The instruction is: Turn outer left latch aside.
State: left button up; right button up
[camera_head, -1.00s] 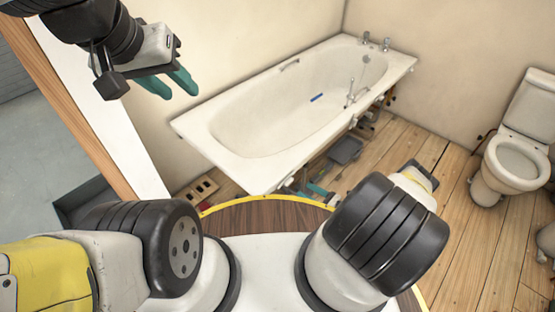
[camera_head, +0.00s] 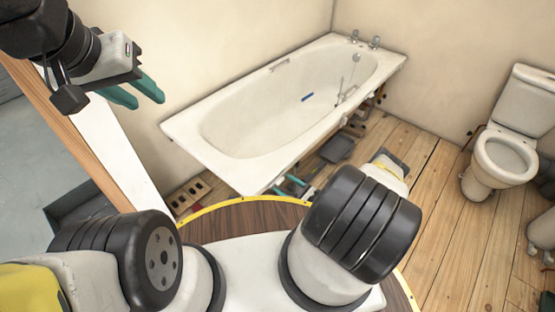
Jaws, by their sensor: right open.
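I cannot make out the outer left latch in this view. The white bathtub (camera_head: 215,165) stands along the back wall, with its near long side open underneath. My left gripper (camera_head: 149,103) is raised at the upper left, in front of the wall and apart from the tub. Its two teal fingers are spread with nothing between them. Teal fingers that look like my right gripper (camera_head: 289,186) show low at the tub's near corner. They are open, small and partly hidden by the tub rim and my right arm, so contact is unclear.
A dark grey tray (camera_head: 337,149) lies on the wooden floor beside the tub's open side. A perforated brick (camera_head: 190,194) lies by the tub's left end. A toilet (camera_head: 503,155) stands at the right. Floor between tub and toilet is mostly clear.

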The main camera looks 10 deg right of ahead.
jog(key=shift+w+a, duration=0.15)
jog(key=shift+c, duration=0.5)
jog(key=c, duration=1.3)
jog(key=shift+o, duration=0.2)
jog(key=shift+m, duration=0.8)
jog(key=o, duration=1.4)
jog(key=shift+c, duration=0.2)
